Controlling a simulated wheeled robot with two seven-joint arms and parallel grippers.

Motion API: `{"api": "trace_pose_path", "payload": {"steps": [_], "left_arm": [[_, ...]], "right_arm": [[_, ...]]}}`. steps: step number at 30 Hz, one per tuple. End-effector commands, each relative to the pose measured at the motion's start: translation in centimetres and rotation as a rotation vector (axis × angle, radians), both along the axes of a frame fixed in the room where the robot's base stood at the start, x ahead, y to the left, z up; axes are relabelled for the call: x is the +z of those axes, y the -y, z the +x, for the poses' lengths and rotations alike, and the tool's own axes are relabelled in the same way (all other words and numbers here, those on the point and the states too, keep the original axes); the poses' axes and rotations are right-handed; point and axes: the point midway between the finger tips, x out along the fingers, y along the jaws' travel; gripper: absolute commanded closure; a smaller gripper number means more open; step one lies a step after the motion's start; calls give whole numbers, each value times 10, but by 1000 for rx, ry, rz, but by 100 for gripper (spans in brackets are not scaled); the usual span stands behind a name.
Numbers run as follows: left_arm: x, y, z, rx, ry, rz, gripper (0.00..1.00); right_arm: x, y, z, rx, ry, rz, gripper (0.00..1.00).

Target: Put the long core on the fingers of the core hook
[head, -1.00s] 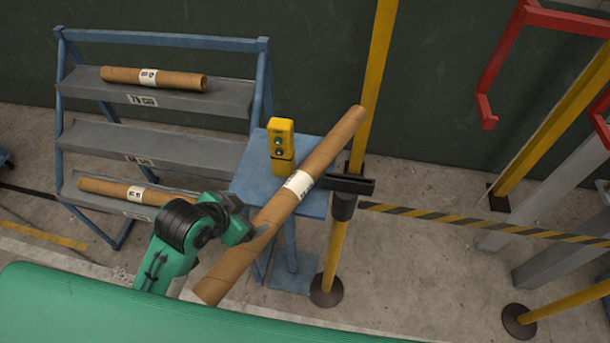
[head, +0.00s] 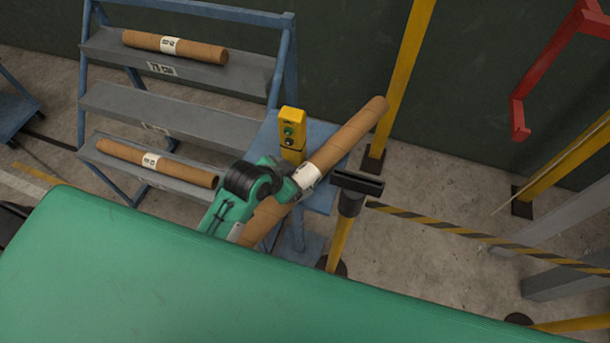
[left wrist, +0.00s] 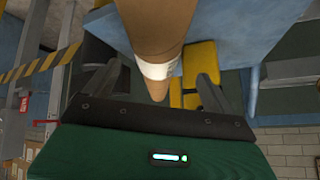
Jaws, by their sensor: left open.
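The long core (head: 345,137) is a brown cardboard tube with a white label, slanting across the head view above a small blue table. My left gripper (head: 293,187) is at the tube just below its label. In the left wrist view the tube (left wrist: 155,30) runs between the two spread fingers of the gripper (left wrist: 158,88), which is open; I cannot tell whether either finger touches it. The tube's lower end is partly hidden by my arm and green body. A red bent bracket (head: 548,72), possibly the core hook, hangs at the upper right. My right gripper is not in view.
A yellow button box (head: 292,134) stands on the blue table (head: 318,198), close to the tube. A black-topped yellow post (head: 356,185) with a striped barrier (head: 450,226) stands right of it. A stepped rack (head: 165,118) at left holds two shorter tubes.

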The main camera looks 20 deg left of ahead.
Motion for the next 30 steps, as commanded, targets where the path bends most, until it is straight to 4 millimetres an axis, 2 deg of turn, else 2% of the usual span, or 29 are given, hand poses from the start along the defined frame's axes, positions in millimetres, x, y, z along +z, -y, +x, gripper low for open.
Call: {"api": "trace_pose_path", "payload": {"steps": [3,7,12,18,27,30], "left_arm": [[-3,2,3,0,-1,-1,12],[-9,6,7,1,-3,-2,12],[-24,13,18,2,-3,-1,12],[-40,16,29,1,-1,0,12],[-43,17,30,1,0,-1,12],[-43,17,30,1,0,-1,32]], "right_arm": [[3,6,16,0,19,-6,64],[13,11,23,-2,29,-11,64],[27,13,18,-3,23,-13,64],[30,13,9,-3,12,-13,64],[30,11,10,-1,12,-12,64],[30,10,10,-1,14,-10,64]]}}
